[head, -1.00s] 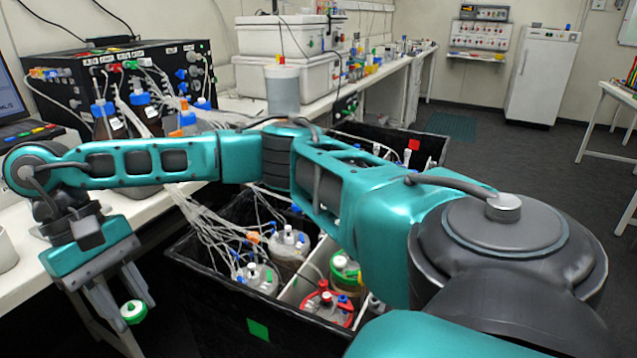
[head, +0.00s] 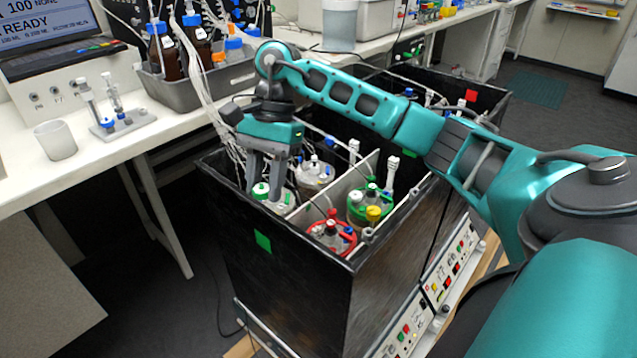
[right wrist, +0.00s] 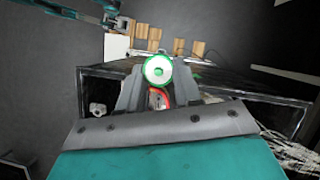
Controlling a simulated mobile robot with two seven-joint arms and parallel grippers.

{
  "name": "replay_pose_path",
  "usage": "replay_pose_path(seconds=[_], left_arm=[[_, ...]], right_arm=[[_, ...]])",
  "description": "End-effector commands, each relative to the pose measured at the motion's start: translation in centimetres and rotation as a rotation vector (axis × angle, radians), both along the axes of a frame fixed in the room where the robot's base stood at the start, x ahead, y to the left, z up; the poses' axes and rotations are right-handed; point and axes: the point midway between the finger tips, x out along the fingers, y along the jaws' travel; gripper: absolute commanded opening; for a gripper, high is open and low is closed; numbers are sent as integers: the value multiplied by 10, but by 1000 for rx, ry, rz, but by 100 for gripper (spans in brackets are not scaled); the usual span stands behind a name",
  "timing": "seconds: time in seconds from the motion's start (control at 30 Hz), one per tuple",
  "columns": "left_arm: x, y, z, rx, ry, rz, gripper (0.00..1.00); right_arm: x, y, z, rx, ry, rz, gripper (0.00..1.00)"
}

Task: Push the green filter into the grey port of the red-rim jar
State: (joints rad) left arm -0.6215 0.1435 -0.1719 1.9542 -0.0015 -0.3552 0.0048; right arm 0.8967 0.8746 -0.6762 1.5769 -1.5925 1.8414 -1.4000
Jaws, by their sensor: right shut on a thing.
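The green filter (head: 261,190), a small green ring with a white centre, is held between the fingertips of my right gripper (head: 266,182). In the right wrist view the filter (right wrist: 158,71) shows face-on between the two grey fingers. The gripper points down over the left part of the near black box, left of the red-rim jar and apart from it. The red-rim jar (head: 332,238) stands in the near corner of the box, with dark, red and blue fittings on top. Part of its red rim (right wrist: 166,97) shows behind the filter. I cannot single out its grey port.
The black box (head: 300,285) has high walls and a white divider (head: 345,185). A green-rim jar (head: 371,205) with a yellow cap stands beside the red-rim jar. Clear jars and tubing crowd the left part. A bench (head: 120,150) borders the left.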

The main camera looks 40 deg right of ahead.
Motion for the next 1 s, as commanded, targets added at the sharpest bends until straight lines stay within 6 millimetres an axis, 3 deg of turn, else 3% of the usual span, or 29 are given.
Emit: replay_pose_path(seconds=[0.23,0.37,0.5,0.6,1.0], left_arm=[[4,-2,-6,-5,-9,-1,43],[6,-7,-26,-17,-3,-9,43],[13,-17,-32,-34,-13,-29,43],[13,-21,-37,-40,-10,-36,43],[15,-24,-39,-47,-13,-39,43]], right_arm=[[1,-77,-19,-5,11,-562,2],[1,-103,-62,-1,9,-752,2],[2,-112,-108,2,5,-816,2],[0,-116,-129,0,5,-833,2],[-1,-118,-150,-3,3,-842,2]])
